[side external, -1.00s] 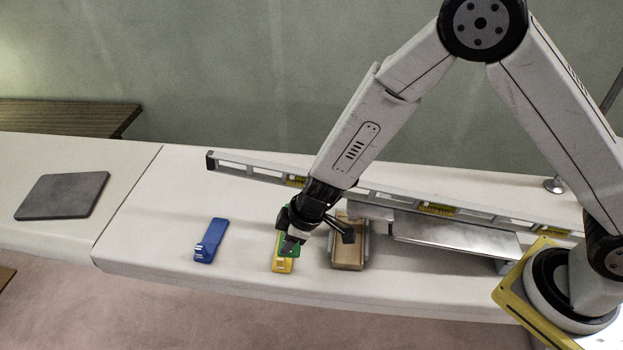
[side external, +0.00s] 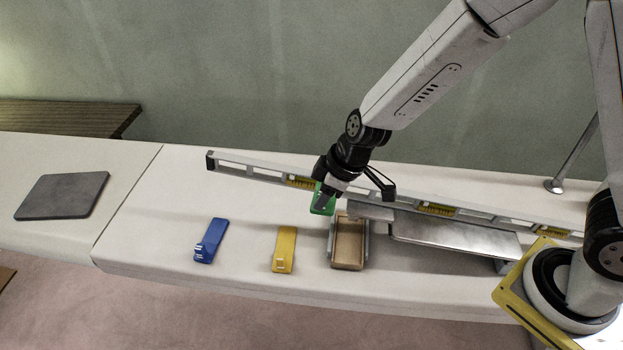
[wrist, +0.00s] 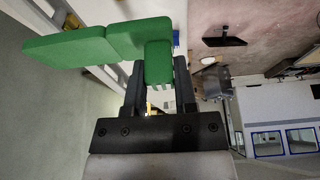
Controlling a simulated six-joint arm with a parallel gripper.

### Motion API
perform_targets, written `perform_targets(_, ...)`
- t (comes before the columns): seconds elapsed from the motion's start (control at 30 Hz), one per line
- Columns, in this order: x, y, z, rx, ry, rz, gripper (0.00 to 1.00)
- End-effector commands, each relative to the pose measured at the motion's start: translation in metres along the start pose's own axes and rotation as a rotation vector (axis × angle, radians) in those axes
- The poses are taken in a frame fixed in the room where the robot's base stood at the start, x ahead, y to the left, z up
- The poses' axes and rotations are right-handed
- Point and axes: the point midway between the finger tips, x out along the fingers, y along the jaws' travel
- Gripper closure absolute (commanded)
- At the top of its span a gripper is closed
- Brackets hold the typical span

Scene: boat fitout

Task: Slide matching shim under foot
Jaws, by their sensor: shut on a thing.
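My gripper (side external: 325,195) is shut on a green shim (side external: 322,204) and holds it up near the spirit level, just left of the wooden tray. In the wrist view the green shim (wrist: 110,42) sticks out to the left from between the fingers (wrist: 158,92). A blue shim (side external: 210,241) and a yellow shim (side external: 284,249) lie apart on the white bench. The foot is not clearly made out; a metal plate (side external: 455,235) on a raised support lies to the right, below the level.
A long spirit level (side external: 255,174) runs across the bench behind the work. A wooden tray (side external: 348,246) stands right of the yellow shim. A grey pad (side external: 62,196) lies far left. The bench front (side external: 150,235) left of the blue shim is clear.

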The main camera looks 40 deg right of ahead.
Motion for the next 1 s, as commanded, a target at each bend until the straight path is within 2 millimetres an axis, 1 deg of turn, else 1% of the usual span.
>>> perform_targets(0.03,-0.003,0.013,0.008,0.043,-0.001,0.017,1.00)
perform_targets(0.17,-0.012,0.042,0.027,0.148,0.000,0.061,1.00)
perform_targets(0.3,-0.023,0.073,0.050,0.270,0.000,0.111,1.00)
perform_targets(0.5,-0.042,0.115,0.086,0.444,0.000,0.185,1.00)
perform_targets(0.6,-0.051,0.131,0.102,0.521,0.001,0.216,1.00)
perform_targets(0.7,-0.059,0.143,0.115,0.582,0.000,0.241,1.00)
perform_targets(0.8,-0.064,0.152,0.124,0.626,0.000,0.259,1.00)
perform_targets(1.0,-0.069,0.158,0.132,0.664,0.000,0.274,1.00)
